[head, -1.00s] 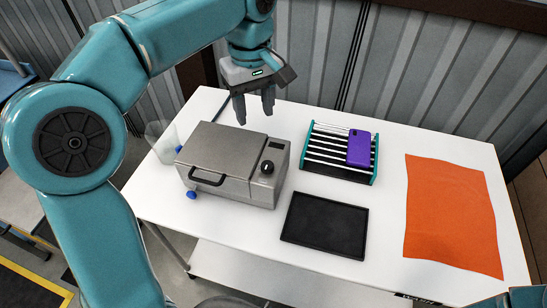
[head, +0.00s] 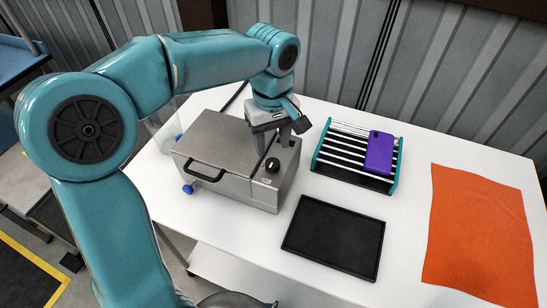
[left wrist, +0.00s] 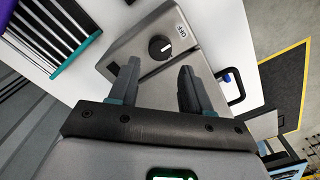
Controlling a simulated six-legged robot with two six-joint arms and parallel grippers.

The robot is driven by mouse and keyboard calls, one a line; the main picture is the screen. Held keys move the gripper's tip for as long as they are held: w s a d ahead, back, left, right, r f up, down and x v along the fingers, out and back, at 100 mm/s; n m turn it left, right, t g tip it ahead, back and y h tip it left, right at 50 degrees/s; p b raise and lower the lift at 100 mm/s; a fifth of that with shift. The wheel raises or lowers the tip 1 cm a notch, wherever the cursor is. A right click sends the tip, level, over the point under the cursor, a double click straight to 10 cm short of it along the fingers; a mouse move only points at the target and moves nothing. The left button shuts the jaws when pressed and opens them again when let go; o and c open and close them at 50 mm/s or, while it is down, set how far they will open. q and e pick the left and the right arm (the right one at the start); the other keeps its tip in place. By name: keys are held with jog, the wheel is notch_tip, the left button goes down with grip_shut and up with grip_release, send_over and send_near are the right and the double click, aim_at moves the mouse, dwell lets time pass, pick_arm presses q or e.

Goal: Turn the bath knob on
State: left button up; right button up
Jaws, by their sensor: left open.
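The bath is a grey metal box (head: 215,145) with a lid and a black front handle, standing on the white table. Its black round knob (head: 272,165) is on the sloped panel at the right end. In the left wrist view the knob (left wrist: 160,47) shows beyond the fingertips, with a white pointer mark and a label beside it. My left gripper (head: 273,145) is open and empty, just behind and above the knob in the head view. In the left wrist view its two fingers (left wrist: 160,72) point toward the knob, apart from it. My right gripper is out of view.
A rack (head: 325,160) with a purple phone-like object (head: 380,153) stands right of the bath. A black tray (head: 333,237) lies in front of the rack, and an orange cloth (head: 480,235) lies at the right. A clear container (head: 168,137) is partly hidden at the left.

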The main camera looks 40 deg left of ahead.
aim_at(273, 161)
pick_arm(q)
jog(key=f, duration=0.5)
jog(key=shift+s+f, duration=0.2)
jog(key=shift+s, duration=0.1)
jog(key=shift+w+d+f, duration=0.1)
jog(key=shift+w+f, duration=0.25)
jog(key=shift+f, duration=0.1)
jog(key=shift+s, duration=0.15)
jog(key=shift+s+r, duration=0.1)
jog(key=c, duration=0.8)
jog(key=shift+o, duration=0.2)
